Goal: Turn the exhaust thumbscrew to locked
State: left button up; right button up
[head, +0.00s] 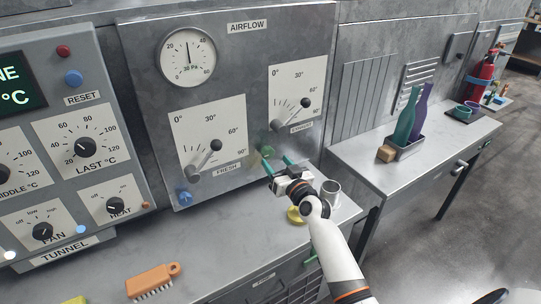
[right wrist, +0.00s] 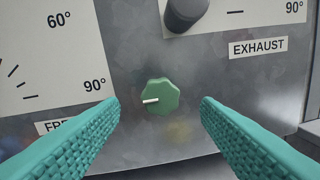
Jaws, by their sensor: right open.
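The green exhaust thumbscrew (right wrist: 166,94) sits on the grey AIRFLOW panel (head: 140,60), below and left of the EXHAUST label (head: 302,127). Its white mark points left and slightly down in the right wrist view. It also shows small in the head view (head: 267,152). My right gripper (right wrist: 160,103) is open, its teal fingers on either side of the thumbscrew in the picture, with clear gaps on both sides. I see no contact; the remaining distance to the panel is hard to judge. My left gripper is not in view.
The exhaust lever (head: 304,103) is above the thumbscrew. The fresh lever (head: 214,146) and a blue thumbscrew (head: 184,197) are to the left. A metal cup (head: 331,190) and a yellow object (head: 295,215) stand near my right wrist. An orange brush (head: 152,279) lies on the bench.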

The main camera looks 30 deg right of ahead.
aim_at(269, 155)
jog(key=w, duration=0.5)
jog(key=shift+s, duration=0.1)
jog(key=c, duration=1)
